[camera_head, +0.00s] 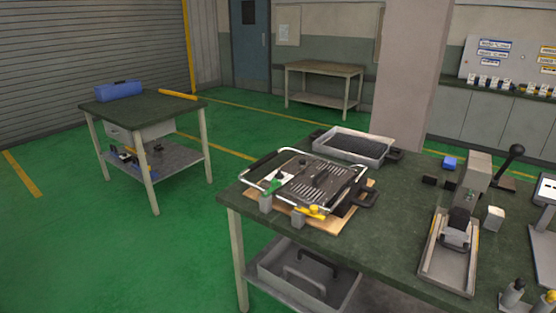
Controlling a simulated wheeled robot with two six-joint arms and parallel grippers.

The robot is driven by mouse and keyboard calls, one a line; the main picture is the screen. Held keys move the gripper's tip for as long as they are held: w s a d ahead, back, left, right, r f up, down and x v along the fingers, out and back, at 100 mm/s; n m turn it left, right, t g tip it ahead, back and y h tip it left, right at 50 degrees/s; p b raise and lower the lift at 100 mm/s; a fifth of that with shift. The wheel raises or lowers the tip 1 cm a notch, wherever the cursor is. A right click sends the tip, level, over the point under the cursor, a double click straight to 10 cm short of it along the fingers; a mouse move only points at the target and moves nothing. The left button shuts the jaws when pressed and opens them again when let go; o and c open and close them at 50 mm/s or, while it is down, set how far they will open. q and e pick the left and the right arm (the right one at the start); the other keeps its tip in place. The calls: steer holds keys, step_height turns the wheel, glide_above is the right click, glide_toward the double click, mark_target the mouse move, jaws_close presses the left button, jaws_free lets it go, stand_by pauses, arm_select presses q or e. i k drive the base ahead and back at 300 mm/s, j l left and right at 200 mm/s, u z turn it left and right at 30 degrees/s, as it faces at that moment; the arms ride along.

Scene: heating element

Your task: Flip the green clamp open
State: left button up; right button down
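The green clamp (274,184) sits at the left front edge of a dark, flat grill-like device (318,178) on the near workbench. It is mounted by a small grey block (265,202). A yellow clamp (312,211) sits to its right on the device's front edge, by another grey block (299,217). A silver tube frame (280,154) runs around the device. The green clamp is too small to tell clearly whether it is open or closed. Neither of my grippers shows in the head view.
The device lies on a wooden board (340,222) on the dark workbench (385,240). A grey tray (353,146) stands behind it. To the right are a metal fixture (452,247), a lever press (474,182) and a blue block (449,162). Green floor is free left of the bench.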

mark_target(276, 183)
steer(key=i+j, duration=0.2)
steer(key=i, duration=0.35)
steer(key=i+j+z, duration=0.1)
steer(key=i, duration=0.4)
steer(key=j, duration=0.1)
